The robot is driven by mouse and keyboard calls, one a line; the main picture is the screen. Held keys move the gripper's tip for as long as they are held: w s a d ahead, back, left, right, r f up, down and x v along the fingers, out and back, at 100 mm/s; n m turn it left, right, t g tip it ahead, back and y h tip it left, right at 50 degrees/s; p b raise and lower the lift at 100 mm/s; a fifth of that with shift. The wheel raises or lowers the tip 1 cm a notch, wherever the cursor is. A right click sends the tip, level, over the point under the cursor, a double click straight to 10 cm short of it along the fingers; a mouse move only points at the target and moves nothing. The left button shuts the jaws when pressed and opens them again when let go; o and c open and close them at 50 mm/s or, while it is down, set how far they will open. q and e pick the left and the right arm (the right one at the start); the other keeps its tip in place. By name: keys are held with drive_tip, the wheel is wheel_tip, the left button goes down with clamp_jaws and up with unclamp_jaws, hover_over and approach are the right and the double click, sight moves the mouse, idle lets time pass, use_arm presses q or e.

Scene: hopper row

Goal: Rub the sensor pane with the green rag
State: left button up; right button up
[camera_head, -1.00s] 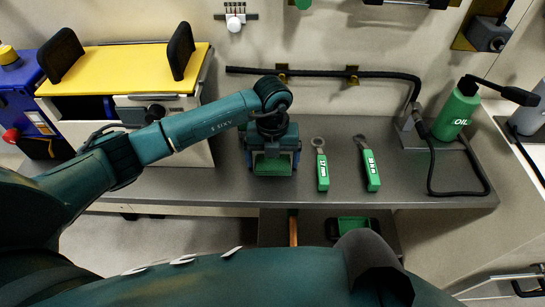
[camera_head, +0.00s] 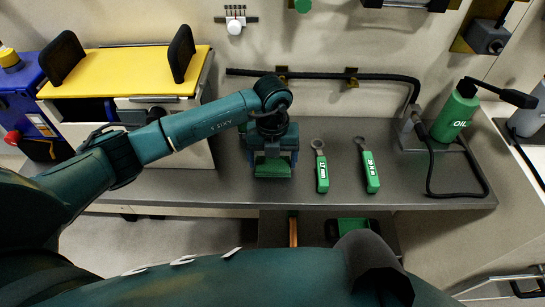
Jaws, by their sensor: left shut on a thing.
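My left gripper (camera_head: 272,164) points down at the dark grey worktop (camera_head: 225,182), left of two green-handled wrenches. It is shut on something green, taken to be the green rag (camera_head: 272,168). Only a small patch of it shows between the teal gripper parts. Whether it touches the worktop I cannot tell. I cannot make out the sensor pane; the gripper and forearm may cover it. My right gripper is out of view.
Two green-handled wrenches (camera_head: 321,172) (camera_head: 370,172) lie right of the gripper. A green oil can (camera_head: 455,116) and black hose (camera_head: 430,170) are further right. A yellow-topped unit (camera_head: 120,72) stands left.

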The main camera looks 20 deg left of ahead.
sight(272, 162)
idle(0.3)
use_arm(q)
drive_tip(key=shift+r+p, duration=2.25)
drive_tip(key=shift+r, duration=0.8)
